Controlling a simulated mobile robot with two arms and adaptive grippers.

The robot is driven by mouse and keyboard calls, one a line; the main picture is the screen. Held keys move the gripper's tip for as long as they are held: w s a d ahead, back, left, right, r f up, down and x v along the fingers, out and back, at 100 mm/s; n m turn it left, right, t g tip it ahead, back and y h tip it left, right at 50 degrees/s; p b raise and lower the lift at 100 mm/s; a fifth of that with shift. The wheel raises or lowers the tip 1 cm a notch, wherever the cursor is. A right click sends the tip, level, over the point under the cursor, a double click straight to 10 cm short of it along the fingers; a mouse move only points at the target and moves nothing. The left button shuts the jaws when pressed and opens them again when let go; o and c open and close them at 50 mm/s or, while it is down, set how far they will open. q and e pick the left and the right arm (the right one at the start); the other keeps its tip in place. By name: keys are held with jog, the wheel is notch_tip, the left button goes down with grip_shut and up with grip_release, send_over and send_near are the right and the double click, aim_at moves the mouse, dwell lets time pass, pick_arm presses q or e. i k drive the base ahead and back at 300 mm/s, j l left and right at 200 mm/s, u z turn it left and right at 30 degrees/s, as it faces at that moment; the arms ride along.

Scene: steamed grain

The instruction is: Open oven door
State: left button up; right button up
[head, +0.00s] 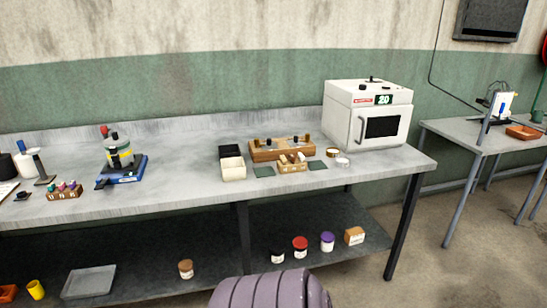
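The white oven (345,108) stands on the right end of the grey workbench, against the wall. Its front door (381,126) has a dark window and looks shut. A dark handle (361,130) runs down the left side of the door. A small display on the oven reads about 20. Neither of my grippers shows in the head view.
The bench (190,190) holds a wooden rack (262,156), a white box (232,168), small rings near the oven, and a blue-based device (123,173) at left. A lower shelf (225,256) carries several jars. A second table (465,131) stands at right, across a floor gap.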

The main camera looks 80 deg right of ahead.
aim_at(385, 125)
jog(key=z, duration=3.25)
